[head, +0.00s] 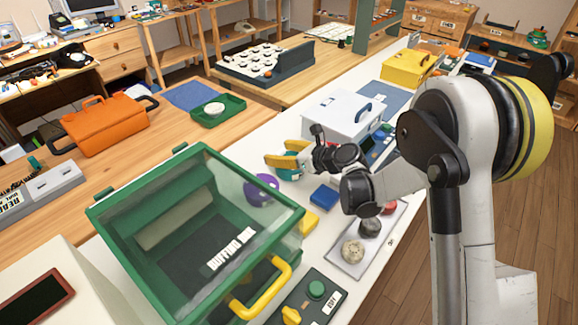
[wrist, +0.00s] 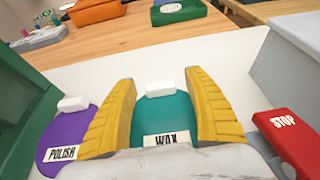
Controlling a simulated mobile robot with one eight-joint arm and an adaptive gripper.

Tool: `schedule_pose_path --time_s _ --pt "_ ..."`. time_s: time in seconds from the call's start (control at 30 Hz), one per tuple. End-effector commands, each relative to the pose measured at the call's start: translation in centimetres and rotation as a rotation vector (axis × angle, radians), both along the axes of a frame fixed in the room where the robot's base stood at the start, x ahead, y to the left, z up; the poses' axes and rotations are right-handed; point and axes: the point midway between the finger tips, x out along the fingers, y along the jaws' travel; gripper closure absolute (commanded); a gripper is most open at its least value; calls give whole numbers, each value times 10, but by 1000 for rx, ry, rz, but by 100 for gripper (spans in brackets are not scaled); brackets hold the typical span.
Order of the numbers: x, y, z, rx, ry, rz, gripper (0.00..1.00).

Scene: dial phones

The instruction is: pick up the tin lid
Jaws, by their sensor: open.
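Two flat round tin lids with white block knobs lie on the white bench top in the wrist view. One is teal and labelled WAX (wrist: 176,112); the other is purple and labelled POLISH (wrist: 62,133). The teal WAX lid, with its white knob (wrist: 160,88), shows between the yellow fingers of my gripper (wrist: 160,78). The purple one is left of the left finger. My gripper is open and empty; I cannot tell its height above the lid. In the head view, my gripper (head: 278,153) is above the mostly hidden teal lid (head: 289,176), with the purple one (head: 262,190) nearby.
A green case with a clear lid (head: 215,240) stands close on the near left. A pale grey box (head: 335,115) stands behind my gripper. A red STOP block (wrist: 285,138) is right of my fingers. A blue block (head: 324,196) and a tray of round pieces (head: 347,268) are nearby.

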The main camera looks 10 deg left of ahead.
Motion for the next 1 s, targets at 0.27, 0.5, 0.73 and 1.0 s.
schedule_pose_path --time_s 0.27,0.5,0.73,1.0 --pt "0 0 1 0 0 -1 65" --pt "0 0 1 0 0 0 96" --pt "0 0 2 0 0 0 96" --pt "0 0 29 0 0 0 96"
